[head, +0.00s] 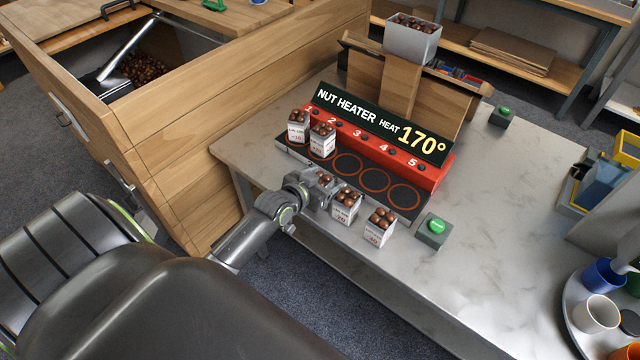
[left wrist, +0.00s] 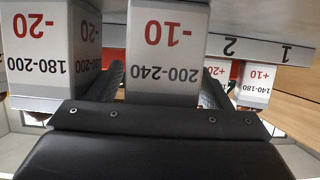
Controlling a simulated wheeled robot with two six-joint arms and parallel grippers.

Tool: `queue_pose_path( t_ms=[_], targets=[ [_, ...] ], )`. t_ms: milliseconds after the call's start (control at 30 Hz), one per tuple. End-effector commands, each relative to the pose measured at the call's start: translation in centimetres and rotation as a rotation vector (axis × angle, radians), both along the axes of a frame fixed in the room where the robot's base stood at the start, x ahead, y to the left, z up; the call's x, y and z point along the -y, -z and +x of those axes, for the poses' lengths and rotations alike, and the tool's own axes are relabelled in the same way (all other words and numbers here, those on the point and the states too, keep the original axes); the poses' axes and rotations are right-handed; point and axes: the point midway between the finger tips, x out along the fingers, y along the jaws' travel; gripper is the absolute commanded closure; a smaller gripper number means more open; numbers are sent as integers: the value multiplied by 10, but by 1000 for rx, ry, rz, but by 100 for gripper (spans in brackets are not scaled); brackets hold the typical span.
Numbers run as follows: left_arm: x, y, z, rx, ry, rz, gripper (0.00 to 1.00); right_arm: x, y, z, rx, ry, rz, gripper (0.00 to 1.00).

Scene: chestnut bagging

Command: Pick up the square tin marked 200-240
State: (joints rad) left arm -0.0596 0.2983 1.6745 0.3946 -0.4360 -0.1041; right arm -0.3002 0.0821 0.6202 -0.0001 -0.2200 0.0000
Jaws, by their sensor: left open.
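The square tin marked 200-240 (left wrist: 165,45), white with a red -10, stands in the middle of the left wrist view, which shows it upside down. My left gripper (left wrist: 160,92) is open, with one dark finger on each side of this tin. I cannot tell whether the fingers touch it. In the head view my left gripper (head: 318,190) is at the front edge of the heater, and it mostly hides the tin there; chestnuts (head: 323,178) show above it. My right gripper is not in view.
A tin marked 180-200 (left wrist: 35,40) stands close beside the gripped spot. Another filled tin (head: 379,230) stands farther right, by a green button (head: 436,228). Two tins stand on the nut heater (head: 405,196).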

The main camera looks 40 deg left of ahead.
Motion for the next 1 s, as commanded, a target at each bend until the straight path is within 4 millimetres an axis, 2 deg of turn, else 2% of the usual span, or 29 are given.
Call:
queue_pose_path(
  t_ms=[67,433,733,867,1000],
  targets=[
    [0,0,0,0,0,0,29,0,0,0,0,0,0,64],
    [0,0,0,0,0,0,77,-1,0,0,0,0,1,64],
    [0,-6,0,3,1,2,78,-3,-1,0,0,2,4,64],
    [0,-24,0,5,2,3,78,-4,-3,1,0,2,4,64],
    [0,-52,0,6,2,3,78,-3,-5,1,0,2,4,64]
  ],
)
